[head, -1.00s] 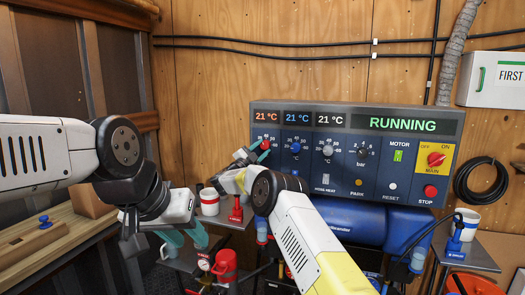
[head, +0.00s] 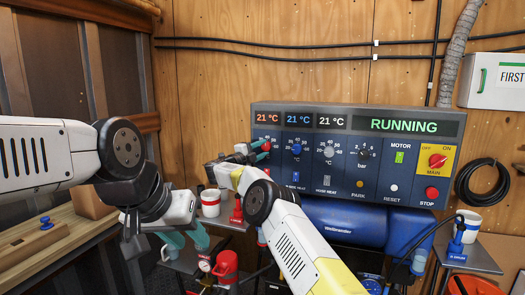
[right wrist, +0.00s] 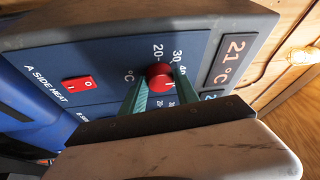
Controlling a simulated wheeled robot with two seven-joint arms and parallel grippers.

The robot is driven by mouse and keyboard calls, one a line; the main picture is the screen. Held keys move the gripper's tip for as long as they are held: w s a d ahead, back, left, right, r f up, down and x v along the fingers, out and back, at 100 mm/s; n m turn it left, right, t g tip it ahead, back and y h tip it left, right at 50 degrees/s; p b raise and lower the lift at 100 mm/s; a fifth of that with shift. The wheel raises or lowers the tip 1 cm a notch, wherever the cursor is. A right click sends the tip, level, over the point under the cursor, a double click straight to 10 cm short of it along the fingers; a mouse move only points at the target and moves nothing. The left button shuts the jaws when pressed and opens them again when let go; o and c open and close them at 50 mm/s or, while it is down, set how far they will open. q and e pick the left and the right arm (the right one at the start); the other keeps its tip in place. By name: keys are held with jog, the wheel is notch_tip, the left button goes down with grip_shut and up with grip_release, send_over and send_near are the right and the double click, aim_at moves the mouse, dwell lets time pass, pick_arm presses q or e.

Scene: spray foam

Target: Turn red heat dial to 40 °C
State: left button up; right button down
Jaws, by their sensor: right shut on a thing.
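The red heat dial (right wrist: 159,77) is on the dark blue control panel, with a scale showing 20, 30 and 40 around it in the right wrist view. My right gripper (right wrist: 160,94) is shut on it, with one green finger on each side of the knob. I cannot read the dial's setting surely. In the head view the right gripper (head: 259,151) largely covers the dial. The red display (head: 267,117) above it reads 21 °C. My left gripper (head: 184,243) is open and empty, low at the left, away from the panel.
A blue dial (head: 296,148), a grey dial (head: 329,152) and a bar dial (head: 363,153) are to the right on the panel. A red rocker switch (right wrist: 81,83) sits near the red dial.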

jog(key=c, duration=0.9)
grip_release()
jog(key=shift+s, duration=0.1)
jog(key=v, duration=0.7)
jog(key=shift+s+a+f, duration=0.15)
jog(key=shift+s+a, duration=0.05)
jog(key=shift+a, duration=0.05)
